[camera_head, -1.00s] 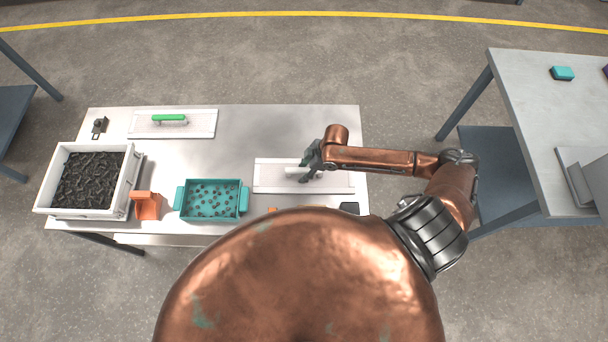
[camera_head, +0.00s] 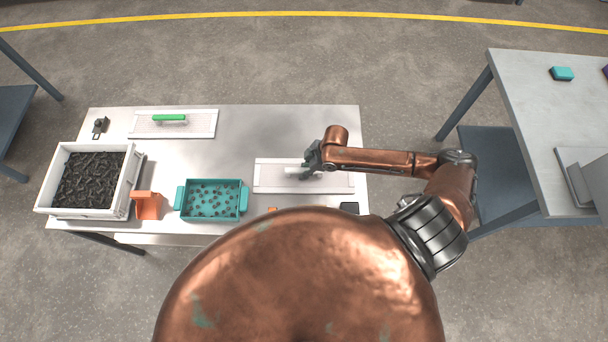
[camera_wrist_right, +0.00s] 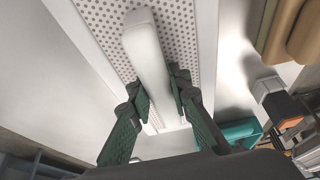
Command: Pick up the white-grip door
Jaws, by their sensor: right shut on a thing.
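The white-grip door (camera_head: 333,181) is a flat pale perforated panel lying at the right end of the table, with a white bar grip on top. In the right wrist view the white grip (camera_wrist_right: 147,58) runs between the two green fingers of my right gripper (camera_wrist_right: 161,98). The right gripper also shows in the head view (camera_head: 308,170), over the door's middle, shut on the grip. The fingers hide part of the grip. Whether the door touches the table is hard to tell. My left gripper is not in view.
A green-grip door (camera_head: 200,124) lies at the back left of the table (camera_head: 265,130). A white crate of dark parts (camera_head: 129,190), an orange block (camera_head: 148,206) and a teal basket (camera_head: 212,217) stand along the front. The table's back middle is clear. Another table (camera_head: 530,100) stands at the right.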

